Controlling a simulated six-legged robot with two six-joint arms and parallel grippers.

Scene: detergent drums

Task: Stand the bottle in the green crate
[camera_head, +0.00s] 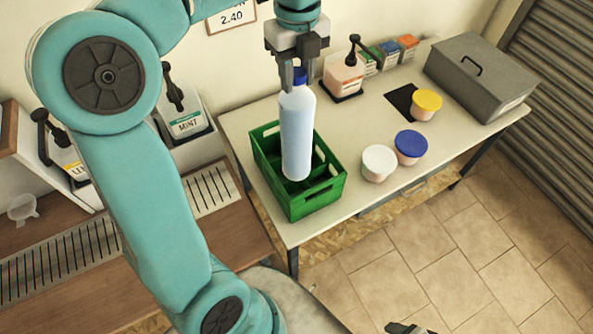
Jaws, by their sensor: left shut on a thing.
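The pale blue bottle (297,133) with a dark blue cap hangs upright from my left gripper (300,77). The gripper is shut on it at the cap and neck. The bottle's lower part shows within the opening of the green crate (318,199), which stands on the white table. I cannot tell whether its base touches the crate floor. The crate's near wall and dividers show around the bottle. At the bottom edge, a dark tip of my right gripper (405,328) shows, too little to tell its state.
Tubs with white (379,161), blue (410,146) and yellow (426,103) lids stand right of the crate. A pump drum (344,75) stands behind it. A grey box (480,78) is at the table's far right. A MINT drum (185,122) stands left.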

